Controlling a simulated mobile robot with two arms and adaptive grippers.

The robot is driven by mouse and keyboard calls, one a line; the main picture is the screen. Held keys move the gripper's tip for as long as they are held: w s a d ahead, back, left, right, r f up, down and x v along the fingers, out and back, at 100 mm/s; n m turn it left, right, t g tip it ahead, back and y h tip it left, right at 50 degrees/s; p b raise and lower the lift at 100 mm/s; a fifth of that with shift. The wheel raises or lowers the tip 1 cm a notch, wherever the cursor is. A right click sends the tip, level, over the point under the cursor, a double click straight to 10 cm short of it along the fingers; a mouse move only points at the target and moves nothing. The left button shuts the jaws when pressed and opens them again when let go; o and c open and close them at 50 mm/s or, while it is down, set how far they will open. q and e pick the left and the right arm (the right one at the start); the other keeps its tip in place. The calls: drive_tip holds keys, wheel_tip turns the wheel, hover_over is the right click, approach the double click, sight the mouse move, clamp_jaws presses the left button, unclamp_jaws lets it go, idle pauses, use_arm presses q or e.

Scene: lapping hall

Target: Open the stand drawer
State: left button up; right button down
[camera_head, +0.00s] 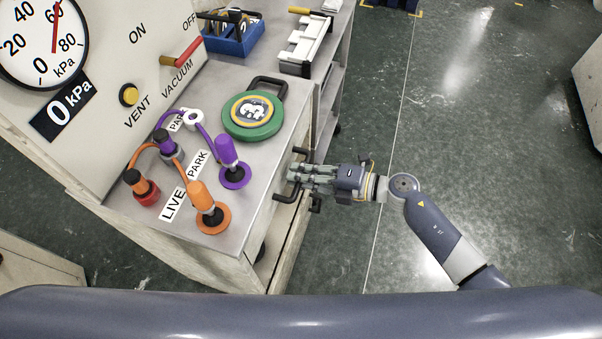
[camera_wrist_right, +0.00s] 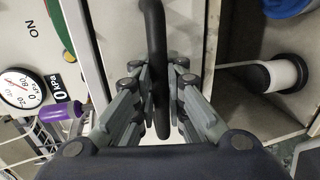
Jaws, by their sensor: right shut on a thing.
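The stand (camera_head: 284,113) is a grey-topped cabinet in the middle of the head view. Its drawer front (camera_head: 262,217) faces right, with a dark bar handle (camera_head: 285,197). In the wrist view the black handle (camera_wrist_right: 155,45) runs upright in the picture, between my fingers. My right gripper (camera_head: 297,174) reaches in from the right and is shut on the handle; it also shows in the wrist view (camera_wrist_right: 162,100). The drawer front looks about flush with the stand; I see no clear gap. My left gripper is out of view.
On the stand top are a green round lid (camera_head: 248,131), an orange plug (camera_head: 204,205), a purple plug (camera_head: 231,165) and cables. The gauge panel (camera_head: 130,50) rises behind. A shelf unit with a blue bin (camera_head: 235,42) stands beyond. The floor (camera_head: 480,120) at right is clear.

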drive_tip(key=f+b+v, duration=0.1)
drive_tip(key=f+v, duration=0.1)
drive_tip(key=v, duration=0.9)
drive_tip(key=d+f+b+v, duration=0.1)
drive_tip(key=f+b+v, duration=0.1)
drive_tip(key=v, duration=0.9)
drive_tip(key=shift+s+d+f, duration=0.3)
drive_tip(key=c, duration=1.6)
unclamp_jaws()
drive_tip(key=shift+c, duration=0.2)
drive_tip(key=shift+d, duration=0.1)
drive_tip(key=v, duration=1.2)
